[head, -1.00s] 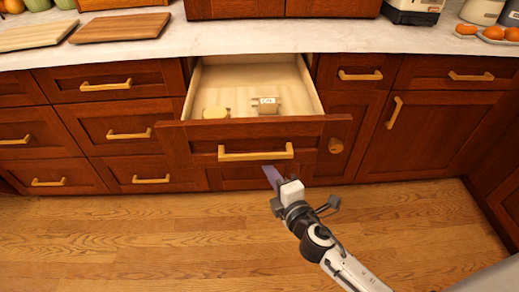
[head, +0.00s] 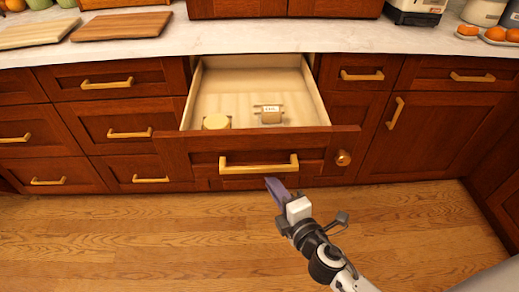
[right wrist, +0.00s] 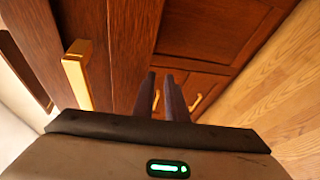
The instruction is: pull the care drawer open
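The care drawer (head: 190,146) is a dark red wooden drawer, pulled well out, with a pale interior showing. My right gripper (head: 273,183) is just below the handle in the head view. In the right wrist view my right fingers (right wrist: 162,75) stand a small gap apart with nothing visible between them, and a brass handle (right wrist: 78,75) is to their left, apart from them. My left gripper is not in view.
The pale worktop (head: 250,35) is above. The wooden floor (head: 130,240) in front is clear.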

